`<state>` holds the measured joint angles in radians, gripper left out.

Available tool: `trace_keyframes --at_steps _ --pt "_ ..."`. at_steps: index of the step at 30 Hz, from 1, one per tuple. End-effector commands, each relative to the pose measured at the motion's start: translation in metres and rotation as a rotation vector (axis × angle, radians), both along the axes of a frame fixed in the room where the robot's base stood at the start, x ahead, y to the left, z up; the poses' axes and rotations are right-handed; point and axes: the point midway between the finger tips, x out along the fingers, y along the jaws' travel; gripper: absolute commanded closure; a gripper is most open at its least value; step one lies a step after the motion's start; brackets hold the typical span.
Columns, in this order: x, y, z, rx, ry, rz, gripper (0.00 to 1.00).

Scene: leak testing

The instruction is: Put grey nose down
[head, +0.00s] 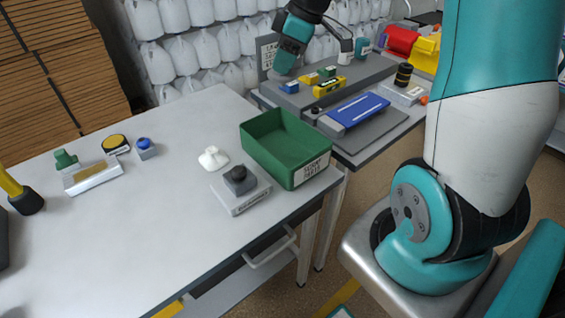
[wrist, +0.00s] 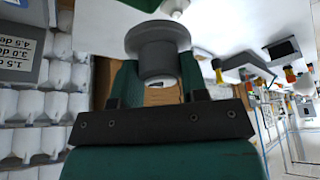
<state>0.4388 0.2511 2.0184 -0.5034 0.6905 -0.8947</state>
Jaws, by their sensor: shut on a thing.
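My gripper (wrist: 157,78) is shut on the grey nose (wrist: 158,48), a round grey piece with a wide flange and a narrower barrel. In the wrist view, the green fingers close on both sides of the barrel, and the flange sticks out past the fingertips. In the head view, my gripper (head: 286,58) is at the back, near the left end of the grey test bench. The grey nose cannot be clearly made out there.
A green bin (head: 262,150) stands at the right edge of the white table (head: 150,235). A dark knobbed block sits on a labelled base (head: 240,196), beside a white piece (head: 212,158). A blue plate (head: 358,109) and yellow block (head: 329,87) are on the bench. The table's front is clear.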

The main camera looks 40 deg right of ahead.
Motion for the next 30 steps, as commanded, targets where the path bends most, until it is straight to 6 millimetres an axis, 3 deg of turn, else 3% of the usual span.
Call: trace_keyframes --at_steps 8,21,30 --pt "-0.001 -0.001 -0.034 0.002 0.004 -0.003 1.0" --pt "-0.001 -0.001 -0.15 0.003 0.008 -0.002 1.0" --pt "-0.001 -0.001 -0.186 0.001 0.003 -0.002 1.0"
